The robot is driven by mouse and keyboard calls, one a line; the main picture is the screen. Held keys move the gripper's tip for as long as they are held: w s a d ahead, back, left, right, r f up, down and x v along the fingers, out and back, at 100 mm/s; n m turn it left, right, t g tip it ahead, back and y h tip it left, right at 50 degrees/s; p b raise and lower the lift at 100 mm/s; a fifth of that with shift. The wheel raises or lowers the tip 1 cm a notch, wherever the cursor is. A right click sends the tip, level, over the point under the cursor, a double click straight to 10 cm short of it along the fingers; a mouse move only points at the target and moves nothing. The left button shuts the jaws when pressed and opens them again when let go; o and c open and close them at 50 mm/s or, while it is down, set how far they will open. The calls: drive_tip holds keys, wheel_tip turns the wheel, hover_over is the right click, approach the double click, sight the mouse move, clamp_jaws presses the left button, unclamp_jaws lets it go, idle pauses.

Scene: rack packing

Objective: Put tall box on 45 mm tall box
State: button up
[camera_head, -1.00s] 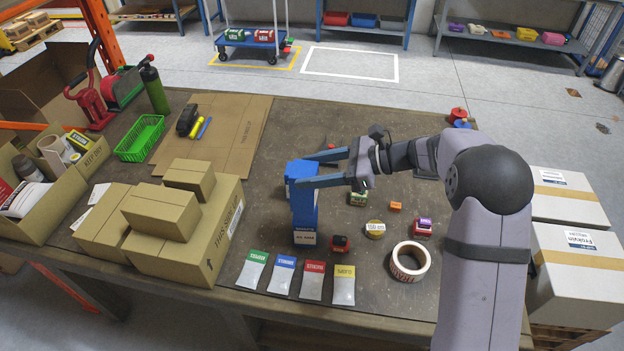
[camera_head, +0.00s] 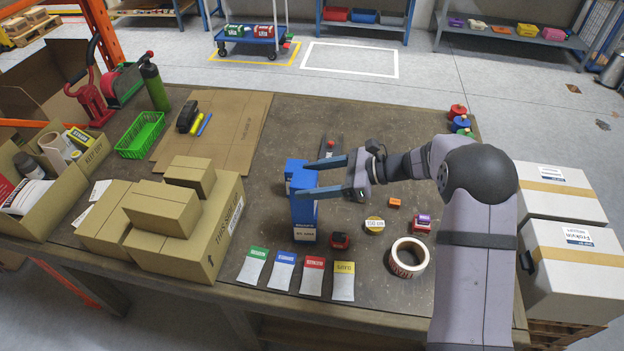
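A tall blue box (camera_head: 305,216) stands upright near the middle of the table, with a white label low on its front. Another blue piece (camera_head: 293,167) shows just behind its top; I cannot tell whether they touch. The label is too small to read, so I cannot tell which box is the 45 mm one, or whether one box rests on another. My gripper (camera_head: 306,178) comes from the right at the top of the blue boxes. Its two blue fingers are spread apart, and the near finger hides part of the box top.
Stacked cardboard boxes (camera_head: 170,215) stand close on the left. Several coloured packets (camera_head: 298,275) lie in front. A tape roll (camera_head: 408,258), a yellow-rimmed disc (camera_head: 375,225) and a dark red item (camera_head: 339,240) lie to the right. Flat cardboard (camera_head: 235,130) lies behind.

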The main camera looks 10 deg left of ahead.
drive_tip(key=shift+o, duration=0.3)
drive_tip(key=shift+r, duration=0.1)
drive_tip(key=shift+r+p, duration=0.2)
drive_tip(key=shift+p, duration=0.25)
drive_tip(key=b+v, duration=0.6)
drive_tip(key=v, duration=0.6)
drive_tip(key=shift+f, duration=0.2)
